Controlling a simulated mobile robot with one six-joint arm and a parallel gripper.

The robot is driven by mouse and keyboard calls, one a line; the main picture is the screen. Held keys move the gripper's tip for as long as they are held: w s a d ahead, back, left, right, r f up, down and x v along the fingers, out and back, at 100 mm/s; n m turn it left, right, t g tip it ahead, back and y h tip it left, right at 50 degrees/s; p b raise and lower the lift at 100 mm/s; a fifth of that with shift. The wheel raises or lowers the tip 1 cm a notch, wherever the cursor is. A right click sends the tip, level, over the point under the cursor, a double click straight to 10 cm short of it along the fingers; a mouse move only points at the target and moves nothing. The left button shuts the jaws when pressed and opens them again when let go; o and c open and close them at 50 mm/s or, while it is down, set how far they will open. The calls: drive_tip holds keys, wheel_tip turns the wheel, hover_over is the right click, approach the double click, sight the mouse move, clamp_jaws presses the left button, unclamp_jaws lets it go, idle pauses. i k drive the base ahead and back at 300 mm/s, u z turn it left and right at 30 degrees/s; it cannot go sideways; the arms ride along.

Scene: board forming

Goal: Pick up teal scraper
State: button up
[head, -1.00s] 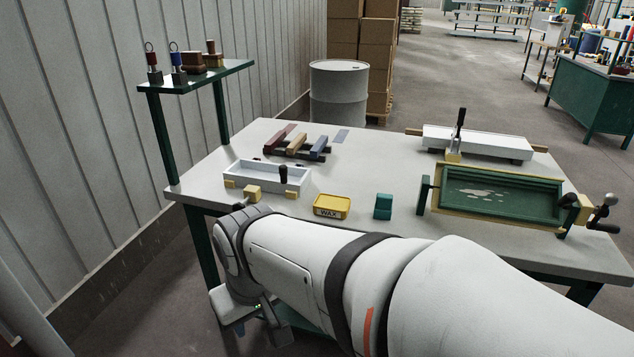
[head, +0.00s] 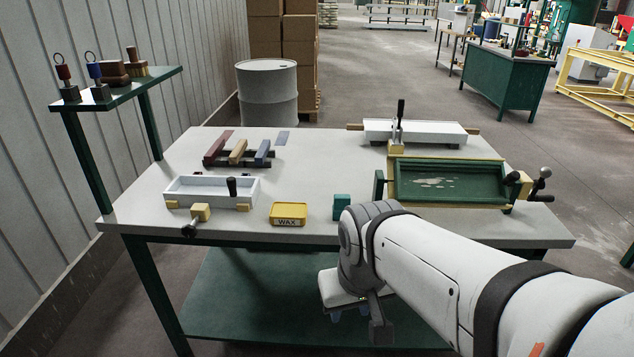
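The teal scraper (head: 342,205) is a small block standing upright on the grey worktable (head: 320,175) near its front edge, just right of the yellow wax tin (head: 288,213). Its lower right part is close to or behind the grey wrist of my arm. My gripper (head: 352,314) hangs below and in front of the table edge, lower than the tabletop and apart from the scraper. Its fingers are small and partly hidden by my wrist, so I cannot tell whether they are open or shut.
A white tray (head: 190,192) with a dark handle stands left of the tin. Coloured bars (head: 238,152) lie behind it. A green framed tray (head: 455,183) with crank handles is at the right, with a white board (head: 415,131) behind. A green lower shelf (head: 240,300) is under the table.

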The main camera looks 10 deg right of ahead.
sight(339, 201)
drive_tip(key=u, duration=0.05)
drive_tip(key=i, duration=1)
drive_tip(key=z, duration=0.05)
